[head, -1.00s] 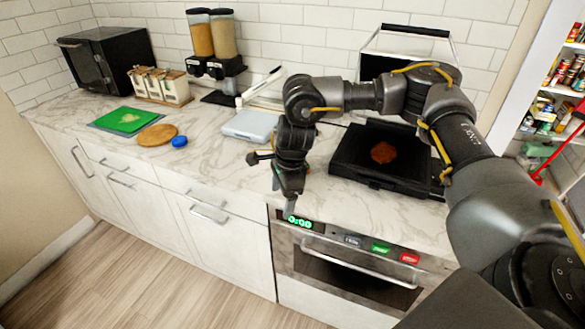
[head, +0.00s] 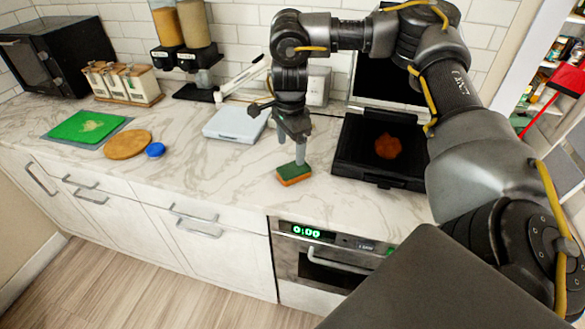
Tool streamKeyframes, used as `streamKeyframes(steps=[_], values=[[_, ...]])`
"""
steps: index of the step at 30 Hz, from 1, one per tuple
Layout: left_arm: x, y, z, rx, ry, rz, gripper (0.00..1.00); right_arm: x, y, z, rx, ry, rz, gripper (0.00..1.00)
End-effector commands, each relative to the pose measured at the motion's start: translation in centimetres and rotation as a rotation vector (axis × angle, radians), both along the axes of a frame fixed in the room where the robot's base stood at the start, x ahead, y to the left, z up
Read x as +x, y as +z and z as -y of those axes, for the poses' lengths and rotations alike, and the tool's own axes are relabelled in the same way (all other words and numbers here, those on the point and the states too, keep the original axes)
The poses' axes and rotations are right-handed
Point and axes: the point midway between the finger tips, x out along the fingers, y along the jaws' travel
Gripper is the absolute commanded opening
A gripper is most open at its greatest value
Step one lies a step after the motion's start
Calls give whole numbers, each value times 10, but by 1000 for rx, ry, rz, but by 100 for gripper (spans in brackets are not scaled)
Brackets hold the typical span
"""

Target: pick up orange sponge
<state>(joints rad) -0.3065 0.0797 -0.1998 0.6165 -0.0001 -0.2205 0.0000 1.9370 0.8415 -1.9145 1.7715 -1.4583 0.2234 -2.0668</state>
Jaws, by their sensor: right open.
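The orange sponge (head: 294,178), with a green top and orange sides, lies flat on the marble counter near its front edge, left of the black grill. My right gripper (head: 299,155) points down just above the sponge and overlaps its far edge in the head view. The gripper is open, with one finger seen clearly near the sponge's top. I cannot tell whether a finger touches the sponge. My left gripper is out of view.
A black open grill (head: 370,155) with a brown patty (head: 388,147) stands right of the sponge. A white scale-like box (head: 234,124) lies behind left. A round wooden board (head: 127,145) and a blue lid (head: 155,150) lie further left. The counter left of the sponge is clear.

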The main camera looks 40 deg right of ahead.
Motion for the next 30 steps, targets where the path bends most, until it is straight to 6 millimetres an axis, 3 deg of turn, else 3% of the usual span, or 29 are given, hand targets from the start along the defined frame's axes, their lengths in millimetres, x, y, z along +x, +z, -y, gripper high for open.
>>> streamKeyframes(steps=[6, 16, 24, 30], values=[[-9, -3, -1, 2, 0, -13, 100, 0, -34, 0, 1, -2, -3, 78], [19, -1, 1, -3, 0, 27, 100, 0, -47, 1, 0, -4, -1, 78], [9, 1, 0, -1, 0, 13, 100, 2, -83, 0, 0, -5, -4, 78], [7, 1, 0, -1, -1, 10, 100, 3, -91, 0, 0, -5, 0, 78]])
